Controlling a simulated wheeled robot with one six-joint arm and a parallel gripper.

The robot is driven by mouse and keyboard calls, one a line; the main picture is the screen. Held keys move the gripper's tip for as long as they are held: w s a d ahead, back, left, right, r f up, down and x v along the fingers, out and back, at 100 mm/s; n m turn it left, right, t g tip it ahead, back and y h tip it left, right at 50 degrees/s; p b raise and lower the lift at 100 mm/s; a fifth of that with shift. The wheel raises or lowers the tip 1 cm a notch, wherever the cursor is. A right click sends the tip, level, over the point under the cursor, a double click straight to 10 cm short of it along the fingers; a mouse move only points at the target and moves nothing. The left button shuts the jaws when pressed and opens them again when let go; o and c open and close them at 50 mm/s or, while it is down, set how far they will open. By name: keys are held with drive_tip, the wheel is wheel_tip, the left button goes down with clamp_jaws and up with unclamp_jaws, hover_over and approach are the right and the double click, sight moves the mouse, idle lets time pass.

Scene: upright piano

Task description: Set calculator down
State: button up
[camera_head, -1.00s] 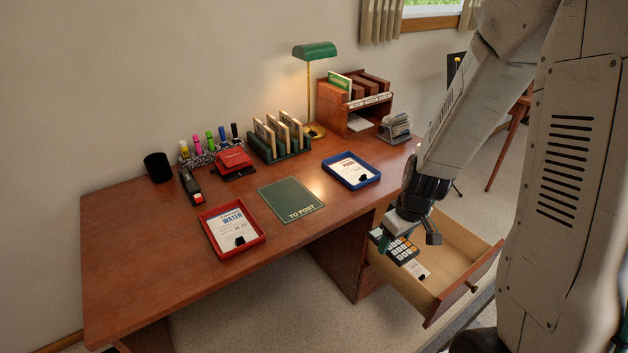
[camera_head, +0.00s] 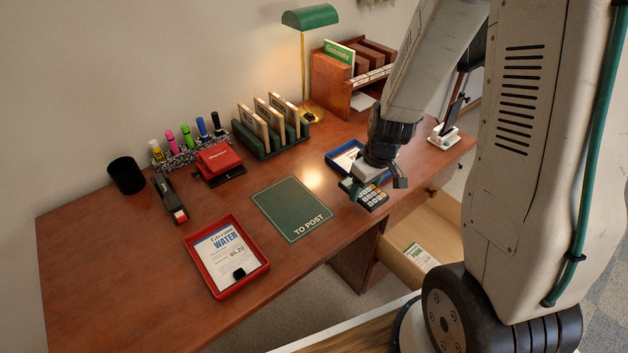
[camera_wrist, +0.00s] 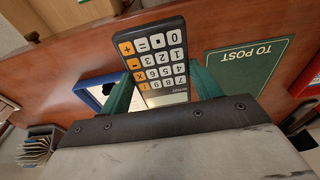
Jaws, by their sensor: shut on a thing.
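The calculator (camera_head: 372,197) is dark with white and orange keys. My gripper (camera_head: 362,190) is shut on it. In the head view it is held above the desk's front edge, between the green TO POST mat (camera_head: 291,209) and the blue tray (camera_head: 333,157). In the wrist view the calculator (camera_wrist: 155,60) sits between the two green fingers of my gripper (camera_wrist: 162,95), key side showing. The wrist view also shows part of the mat (camera_wrist: 247,68). My gripper partly hides the blue tray in the head view.
The red tray (camera_head: 263,266) with a water bill lies left of the mat. The drawer (camera_head: 446,240) stands open below, with a paper inside. A red hole punch (camera_head: 219,160), stapler (camera_head: 171,199) and green letter rack (camera_head: 270,152) stand behind. Bare desk (camera_head: 110,260) is at left.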

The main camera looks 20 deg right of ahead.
hover_over(317, 190)
drive_tip(key=s, duration=0.1)
drive_tip(key=shift+s+d+f, duration=0.1)
drive_tip(key=shift+d+f, duration=0.25)
drive_tip(key=shift+f, duration=0.25)
drive_tip(key=f, duration=0.3)
drive_tip(key=shift+w+a, duration=0.3)
drive_tip(key=shift+f, duration=0.3)
drive_tip(key=shift+f, duration=0.15)
drive_tip(key=o, duration=1)
drive_tip(key=shift+o, duration=0.2)
